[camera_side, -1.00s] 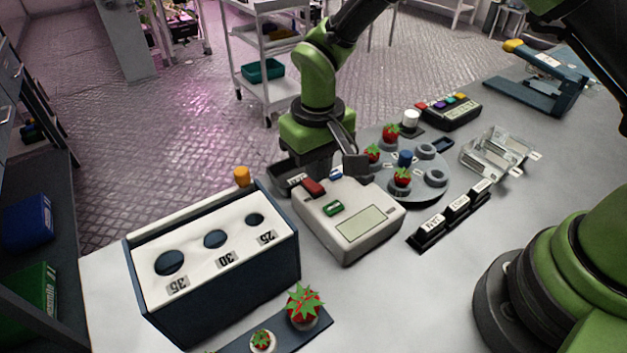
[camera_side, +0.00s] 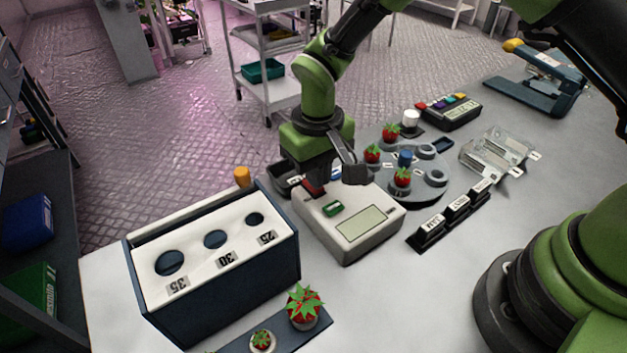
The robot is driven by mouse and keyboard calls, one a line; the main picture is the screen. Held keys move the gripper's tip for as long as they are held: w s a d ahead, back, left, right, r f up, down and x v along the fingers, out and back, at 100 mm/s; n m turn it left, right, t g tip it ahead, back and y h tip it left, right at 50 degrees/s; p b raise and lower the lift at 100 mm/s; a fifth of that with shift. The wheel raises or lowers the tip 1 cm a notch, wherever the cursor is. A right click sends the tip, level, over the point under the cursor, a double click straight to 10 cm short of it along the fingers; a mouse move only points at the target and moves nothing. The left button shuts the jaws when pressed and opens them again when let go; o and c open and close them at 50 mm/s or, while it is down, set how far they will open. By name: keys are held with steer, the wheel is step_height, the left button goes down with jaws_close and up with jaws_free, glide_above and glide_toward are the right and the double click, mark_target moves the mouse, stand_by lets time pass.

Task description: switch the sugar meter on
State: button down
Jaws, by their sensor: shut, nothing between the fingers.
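The sugar meter, taken to be the white box (camera_side: 375,240) with a pale display (camera_side: 361,222), stands on the bench at mid-picture. It has a green button (camera_side: 333,209) and a red switch (camera_side: 314,191) near its back left edge. My gripper (camera_side: 317,184) points down over that edge, shut and empty, with its tip at the red switch. The gripper hides most of the switch. I cannot tell whether it touches it or which way the switch is tipped.
A sizing box (camera_side: 225,279) with three holes stands close on the left. An orange knob (camera_side: 242,176) is behind it. A round grey plate (camera_side: 431,192) with strawberries lies behind right. Black labelled blocks (camera_side: 430,234) stand right of the meter.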

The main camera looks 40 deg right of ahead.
steer(key=shift+f, duration=0.55)
steer(key=shift+r, duration=3.5)
